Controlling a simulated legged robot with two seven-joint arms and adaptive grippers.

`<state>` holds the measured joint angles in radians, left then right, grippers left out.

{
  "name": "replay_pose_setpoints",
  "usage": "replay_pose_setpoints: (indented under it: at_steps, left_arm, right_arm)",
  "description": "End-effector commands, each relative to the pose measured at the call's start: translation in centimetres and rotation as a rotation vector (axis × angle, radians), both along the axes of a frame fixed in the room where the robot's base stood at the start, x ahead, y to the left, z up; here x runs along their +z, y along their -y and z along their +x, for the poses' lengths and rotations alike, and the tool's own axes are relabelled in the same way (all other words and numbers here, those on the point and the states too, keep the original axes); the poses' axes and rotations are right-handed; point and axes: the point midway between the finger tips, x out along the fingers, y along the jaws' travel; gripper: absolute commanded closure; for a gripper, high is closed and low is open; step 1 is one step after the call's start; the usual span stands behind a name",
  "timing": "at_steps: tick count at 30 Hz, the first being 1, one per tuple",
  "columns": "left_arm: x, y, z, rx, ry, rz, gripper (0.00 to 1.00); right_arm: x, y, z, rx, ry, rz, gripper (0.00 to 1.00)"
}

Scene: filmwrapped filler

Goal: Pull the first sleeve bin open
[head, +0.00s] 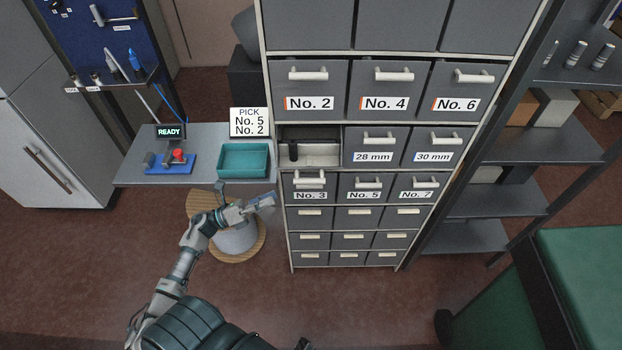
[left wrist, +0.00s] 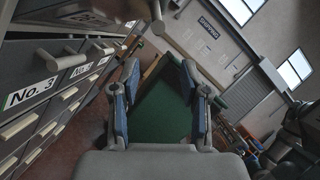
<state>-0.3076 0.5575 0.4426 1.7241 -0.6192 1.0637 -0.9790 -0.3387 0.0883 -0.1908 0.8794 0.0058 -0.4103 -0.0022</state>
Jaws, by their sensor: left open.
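The grey bin cabinet (head: 291,230) stands in the middle of the head view. In its sleeve row are bins marked 28 mm (head: 374,148) and 30 mm (head: 434,148). The leftmost place in that row shows an open inside with a dark upright cylinder (head: 293,150) and a pale part. Below are No. 3 (head: 310,195), No. 5 (head: 363,195) and No. 7 (head: 416,195). My left gripper (head: 266,200) is open and empty, just left of No. 3. In the left wrist view the gripper (left wrist: 160,100) points past the No. 3 bin (left wrist: 28,93); its handle (left wrist: 62,60) is at left. My right gripper is out of view.
A side table (head: 140,172) holds a teal tray (head: 243,174), a READY display (head: 170,132) and a sign reading PICK No. 5, No. 2 (head: 249,122). A round stool (head: 240,243) stands below my left gripper. A dark shelf rack (head: 490,202) and green surface (head: 585,260) are at right.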

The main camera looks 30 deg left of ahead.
Motion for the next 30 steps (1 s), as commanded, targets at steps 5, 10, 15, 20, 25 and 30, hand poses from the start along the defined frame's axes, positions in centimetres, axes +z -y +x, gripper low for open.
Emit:
replay_pose_setpoints:
  at_steps: [5, 10, 15, 20, 25, 30]
  left_arm:
    - [1.7, 2.8, 3.1, -0.002, 0.002, -0.005, 0.55]
    - [2.9, 5.4, 5.8, 0.0, 0.003, -0.006, 0.55]
    - [3.7, 7.7, 8.0, 0.0, 0.001, -0.005, 0.55]
    - [4.1, 8.8, 9.2, 0.001, -0.001, -0.005, 0.55]
    - [4.1, 9.0, 9.5, 0.002, -0.003, -0.006, 0.55]
    - [4.0, 9.0, 9.5, 0.002, -0.004, -0.006, 0.55]
  right_arm:
    - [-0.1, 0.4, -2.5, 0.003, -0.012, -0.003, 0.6]
    - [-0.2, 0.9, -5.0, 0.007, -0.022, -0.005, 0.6]
    - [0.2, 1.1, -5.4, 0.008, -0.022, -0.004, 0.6]
    - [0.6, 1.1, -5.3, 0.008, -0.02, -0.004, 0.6]
    - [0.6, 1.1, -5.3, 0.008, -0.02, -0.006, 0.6]
    - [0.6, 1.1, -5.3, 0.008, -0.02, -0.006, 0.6]
